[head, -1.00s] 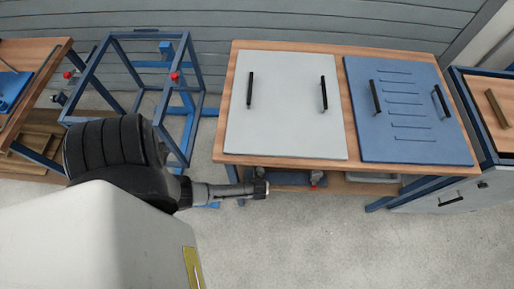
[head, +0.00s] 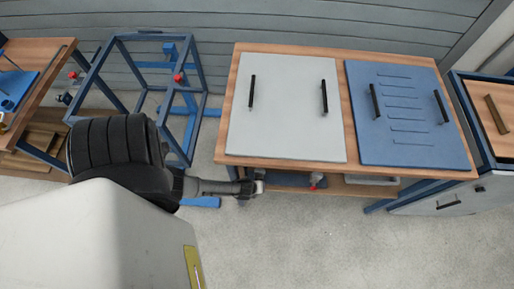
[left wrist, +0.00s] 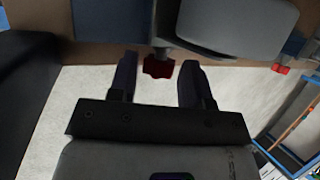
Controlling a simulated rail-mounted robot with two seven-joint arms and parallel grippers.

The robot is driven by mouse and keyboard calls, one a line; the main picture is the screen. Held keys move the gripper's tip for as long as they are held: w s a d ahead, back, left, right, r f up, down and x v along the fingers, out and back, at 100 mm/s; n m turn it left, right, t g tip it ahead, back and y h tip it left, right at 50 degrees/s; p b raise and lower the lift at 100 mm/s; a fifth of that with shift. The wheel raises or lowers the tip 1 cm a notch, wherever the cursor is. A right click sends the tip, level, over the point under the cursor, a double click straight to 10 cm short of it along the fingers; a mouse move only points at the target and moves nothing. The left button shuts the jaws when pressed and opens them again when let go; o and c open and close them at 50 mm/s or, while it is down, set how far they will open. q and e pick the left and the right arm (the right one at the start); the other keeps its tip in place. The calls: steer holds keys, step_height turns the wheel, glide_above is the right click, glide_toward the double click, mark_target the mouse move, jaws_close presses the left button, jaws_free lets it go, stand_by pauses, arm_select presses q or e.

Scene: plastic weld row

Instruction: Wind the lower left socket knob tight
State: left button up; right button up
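In the left wrist view a red knob (left wrist: 158,68) sits under a grey rounded part, between and just past the tips of my left gripper (left wrist: 157,75). The two dark fingers are apart, with a gap on each side of the knob; I cannot tell whether the tips reach around it. In the head view my left gripper (head: 258,188) is small, below the table's front edge. A red knob (head: 317,180) shows under that table, to its right. I cannot tell which knob is the lower left one. My right gripper is out of view.
The wooden table (head: 300,165) carries a grey panel (head: 285,100) and a blue panel (head: 410,115) with black handles. A blue open frame (head: 150,36) with red knobs (head: 179,79) stands left. Another red knob (left wrist: 281,68) is right in the wrist view. The front floor is clear.

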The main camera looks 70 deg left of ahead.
arm_select(q)
steer(key=shift+o, duration=1)
step_height(320, 180, up, 4)
steer(key=p, duration=0.3)
steer(key=shift+r, duration=0.25)
steer(key=w+d+r+p, duration=0.3)
steer(key=d+r, duration=0.3)
steer(key=d, duration=0.5)
steer(key=shift+w+r, duration=0.2)
steer(key=shift+w, duration=0.35)
